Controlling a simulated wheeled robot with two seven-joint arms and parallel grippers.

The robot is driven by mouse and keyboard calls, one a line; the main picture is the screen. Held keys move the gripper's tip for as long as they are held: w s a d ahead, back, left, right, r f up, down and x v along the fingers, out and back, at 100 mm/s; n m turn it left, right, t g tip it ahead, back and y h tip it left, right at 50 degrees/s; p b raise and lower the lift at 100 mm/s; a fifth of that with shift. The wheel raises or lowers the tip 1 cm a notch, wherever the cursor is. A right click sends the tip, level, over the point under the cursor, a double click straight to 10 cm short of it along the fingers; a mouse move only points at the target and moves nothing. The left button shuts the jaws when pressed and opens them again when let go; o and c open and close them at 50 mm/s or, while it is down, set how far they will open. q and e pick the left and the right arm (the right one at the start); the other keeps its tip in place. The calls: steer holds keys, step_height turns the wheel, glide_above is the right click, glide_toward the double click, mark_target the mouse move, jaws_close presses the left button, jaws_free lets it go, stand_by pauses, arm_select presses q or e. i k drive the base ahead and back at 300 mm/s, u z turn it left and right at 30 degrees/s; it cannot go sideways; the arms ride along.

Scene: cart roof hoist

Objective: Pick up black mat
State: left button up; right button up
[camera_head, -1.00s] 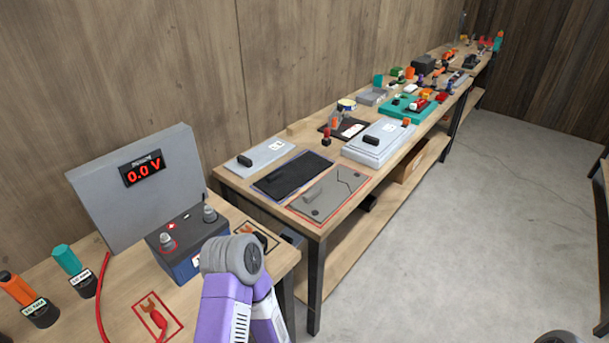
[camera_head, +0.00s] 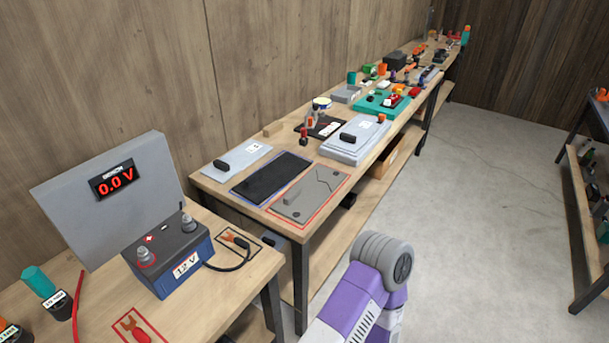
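The black mat (camera_head: 271,178) lies flat on the long wooden workbench, inside a blue outline. A light grey panel with a dark handle (camera_head: 237,163) lies to its left. A grey plate (camera_head: 308,195) in a red outline lies to its right. One of my purple and grey arm links shows at the bottom, right of the bench and apart from the mat. No gripper fingers show in the view.
A nearer bench holds a 12 V battery (camera_head: 170,254) and a grey display panel reading 0.0 V (camera_head: 112,190). A stacked grey plate with a black handle (camera_head: 354,142) and many small parts sit farther along the long bench. A dark shelf (camera_head: 585,170) stands at the right. The concrete floor (camera_head: 480,200) between is clear.

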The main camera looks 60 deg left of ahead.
mark_target(261, 185)
steer(key=i, duration=2.15)
steer(key=u, duration=2.9)
